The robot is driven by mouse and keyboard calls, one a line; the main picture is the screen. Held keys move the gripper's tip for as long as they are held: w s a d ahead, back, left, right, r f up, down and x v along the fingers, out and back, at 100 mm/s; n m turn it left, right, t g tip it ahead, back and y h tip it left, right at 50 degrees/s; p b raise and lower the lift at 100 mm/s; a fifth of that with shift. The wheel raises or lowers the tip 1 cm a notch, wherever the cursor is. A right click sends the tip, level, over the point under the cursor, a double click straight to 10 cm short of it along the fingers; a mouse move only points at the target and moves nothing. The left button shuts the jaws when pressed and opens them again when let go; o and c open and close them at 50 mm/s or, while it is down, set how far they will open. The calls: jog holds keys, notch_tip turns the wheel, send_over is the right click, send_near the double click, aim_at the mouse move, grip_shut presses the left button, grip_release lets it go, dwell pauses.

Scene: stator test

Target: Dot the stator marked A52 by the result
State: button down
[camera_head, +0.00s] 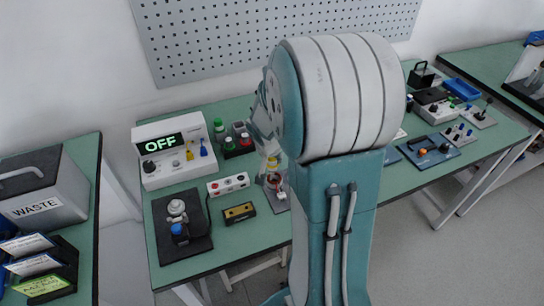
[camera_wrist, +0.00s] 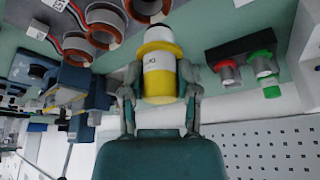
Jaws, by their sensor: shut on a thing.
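The dotter's far end points toward the bench. Several stators, copper-coloured rings with grey insides, lie at the top left of the wrist view, one of them (camera_wrist: 103,20) with red wires. A white tag (camera_wrist: 38,30) lies beside them, its marking unreadable. I cannot tell which stator is A52. In the head view my gripper (camera_head: 273,170) is small and partly hidden by my arm.
A tester (camera_head: 175,150) on the green bench reads OFF. A dark holder with red and green dotters (camera_head: 238,140) stands beside it; the holder (camera_wrist: 240,48) also shows in the wrist view. A switch box (camera_head: 228,184) and a WASTE bin (camera_head: 40,195) are at left.

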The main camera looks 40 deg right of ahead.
jog(key=shift+f, duration=0.25)
jog(key=shift+r, duration=3.05)
jog(key=shift+a, duration=0.1)
